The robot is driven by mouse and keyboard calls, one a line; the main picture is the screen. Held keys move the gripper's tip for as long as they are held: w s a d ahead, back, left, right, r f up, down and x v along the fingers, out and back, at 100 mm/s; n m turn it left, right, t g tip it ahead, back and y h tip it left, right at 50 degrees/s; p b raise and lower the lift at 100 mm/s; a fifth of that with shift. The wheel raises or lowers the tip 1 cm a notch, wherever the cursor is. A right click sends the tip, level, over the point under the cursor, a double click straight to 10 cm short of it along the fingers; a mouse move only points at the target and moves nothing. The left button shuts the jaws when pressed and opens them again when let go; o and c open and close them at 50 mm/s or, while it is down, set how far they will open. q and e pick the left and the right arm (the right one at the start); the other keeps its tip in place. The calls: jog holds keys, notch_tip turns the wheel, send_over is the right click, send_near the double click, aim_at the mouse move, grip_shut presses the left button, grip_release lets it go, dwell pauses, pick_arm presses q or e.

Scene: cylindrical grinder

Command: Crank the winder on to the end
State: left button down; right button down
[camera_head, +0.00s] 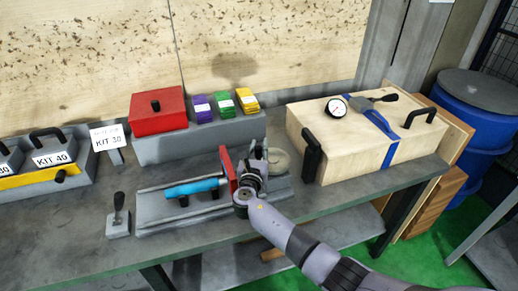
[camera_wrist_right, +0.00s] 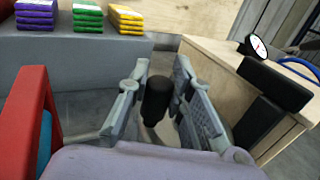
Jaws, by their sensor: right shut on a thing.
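The grey machine (camera_head: 155,222) stands on the bench, with a blue cylinder (camera_head: 195,187) lying along it and a red upright plate (camera_head: 228,169) beside the cylinder. A pale round wheel (camera_head: 278,164) sits at its right end, partly behind my right gripper (camera_head: 257,158). In the right wrist view, a black crank knob (camera_wrist_right: 157,100) stands upright between the two fingers. My right gripper is shut on this knob. The crank arm below the knob is mostly hidden. My left gripper is not in view.
A wooden case (camera_head: 310,110) with black handles, a blue strap and a dial gauge (camera_head: 336,108) stands close on the right. Behind are a red box (camera_head: 158,110) and purple, green and yellow stacks (camera_head: 224,104) on a grey block. A small lever box (camera_head: 118,222) stands left.

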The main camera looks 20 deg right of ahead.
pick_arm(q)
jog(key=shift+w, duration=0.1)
pick_arm(e)
jog(key=shift+w+d+r, duration=0.2)
jog(key=shift+d+r, duration=0.05)
jog(key=shift+r, duration=0.25)
jog(key=c, duration=1.8)
grip_release()
jog(key=shift+c, duration=0.2)
jog(key=o, duration=0.4)
jog(key=shift+w+f, duration=0.35)
jog(key=shift+f, duration=0.15)
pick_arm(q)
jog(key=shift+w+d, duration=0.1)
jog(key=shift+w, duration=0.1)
pick_arm(e)
jog(key=shift+s+a+r, duration=0.1)
jog(key=shift+s, duration=0.1)
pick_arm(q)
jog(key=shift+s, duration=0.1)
